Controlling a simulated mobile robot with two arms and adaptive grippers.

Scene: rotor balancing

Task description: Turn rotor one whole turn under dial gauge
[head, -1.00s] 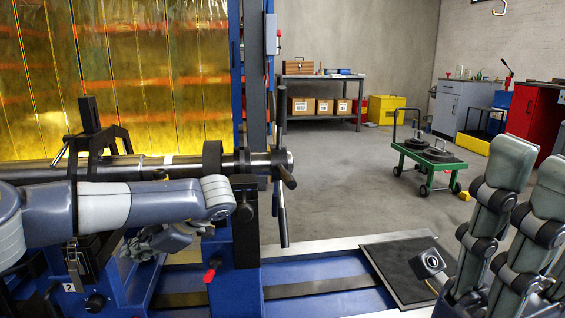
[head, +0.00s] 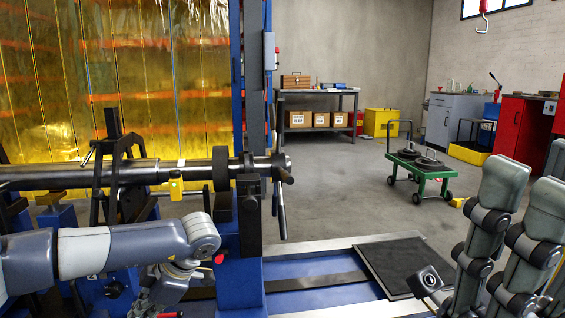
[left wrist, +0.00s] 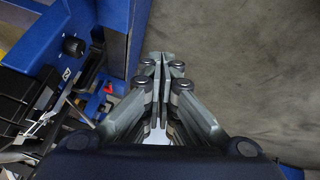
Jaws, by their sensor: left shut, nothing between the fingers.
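The rotor (head: 75,175) is a long grey shaft lying level across the left of the head view. A dark disc or collar (head: 220,167) sits near its right end, with a handled fitting (head: 278,168) at the tip. A small yellow piece (head: 176,188) stands against the shaft; I cannot tell whether it is the dial gauge. My left gripper (head: 160,300) is low in front of the blue machine, below the shaft and apart from it. In the left wrist view its fingertips (left wrist: 161,57) are together and empty, over the floor beside blue metalwork.
The blue machine bed (head: 310,268) runs along the bottom, with a black mat (head: 400,266) on its right. A green cart (head: 425,168) stands on the open grey floor behind. A yellow strip curtain (head: 150,80) closes off the back left.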

